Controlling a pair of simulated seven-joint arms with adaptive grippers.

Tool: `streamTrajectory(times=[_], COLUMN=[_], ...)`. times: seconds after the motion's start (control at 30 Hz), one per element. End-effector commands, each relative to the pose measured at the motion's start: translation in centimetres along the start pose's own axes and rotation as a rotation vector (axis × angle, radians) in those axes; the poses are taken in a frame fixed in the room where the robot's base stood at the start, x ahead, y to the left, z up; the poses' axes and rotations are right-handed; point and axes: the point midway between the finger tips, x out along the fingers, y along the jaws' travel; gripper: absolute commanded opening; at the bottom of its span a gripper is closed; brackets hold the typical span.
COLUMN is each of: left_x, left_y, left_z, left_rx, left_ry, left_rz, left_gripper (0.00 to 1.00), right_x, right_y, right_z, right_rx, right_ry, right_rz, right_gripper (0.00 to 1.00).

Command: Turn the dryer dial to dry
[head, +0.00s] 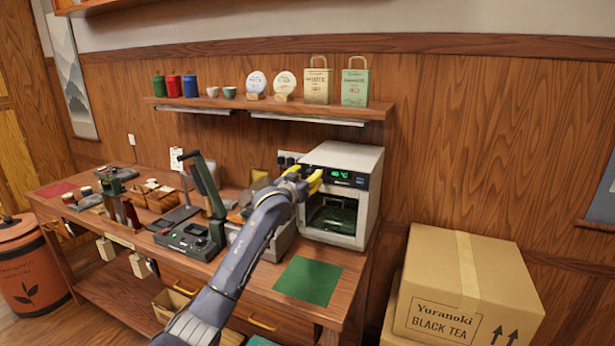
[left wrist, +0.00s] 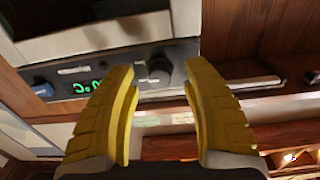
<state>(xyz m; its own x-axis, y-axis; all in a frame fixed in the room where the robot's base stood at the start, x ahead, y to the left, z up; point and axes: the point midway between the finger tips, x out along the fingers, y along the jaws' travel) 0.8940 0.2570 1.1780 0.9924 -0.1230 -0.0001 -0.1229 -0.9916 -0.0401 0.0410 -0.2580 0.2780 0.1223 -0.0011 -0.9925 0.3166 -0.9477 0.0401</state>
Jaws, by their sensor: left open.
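The dryer (head: 358,160) is a pale box at the right end of the bench, with a dark front panel and a green lit display (head: 338,174). The left wrist view shows the panel close up, with the display (left wrist: 88,87) at left and a round dark dial (left wrist: 159,70) near the panel's right end. My left gripper (head: 306,180) is open in front of the panel, hiding the dial in the head view. In the left wrist view its yellow fingers (left wrist: 162,75) stand on either side of the dial; I cannot tell whether they touch it. My right gripper is out of view.
A green mat (head: 308,281) lies on the bench in front of the dryer. A dark press (head: 208,215) stands to the left. A shelf (head: 275,107) above holds tins, cups and bags. A cardboard box (head: 465,285) stands at the right.

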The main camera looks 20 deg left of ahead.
Motion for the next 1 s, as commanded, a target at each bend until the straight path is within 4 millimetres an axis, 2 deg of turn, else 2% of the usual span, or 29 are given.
streamTrajectory(times=[0.33, 0.77, 1.0], left_x=[0.10, 0.08, 0.08], left_y=[0.01, -0.02, -0.04], left_z=[0.00, 0.01, -0.14], left_rx=[0.000, 0.000, 0.000], left_ry=[0.000, 0.000, 0.003], left_rz=[0.000, 0.000, 0.000], left_gripper=[0.49, 0.00, 0.00], right_x=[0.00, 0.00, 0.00], right_y=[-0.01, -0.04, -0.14], right_z=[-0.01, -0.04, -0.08], right_rx=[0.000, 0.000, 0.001], right_ry=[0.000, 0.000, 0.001], right_rz=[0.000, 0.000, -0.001], right_gripper=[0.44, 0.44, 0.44])
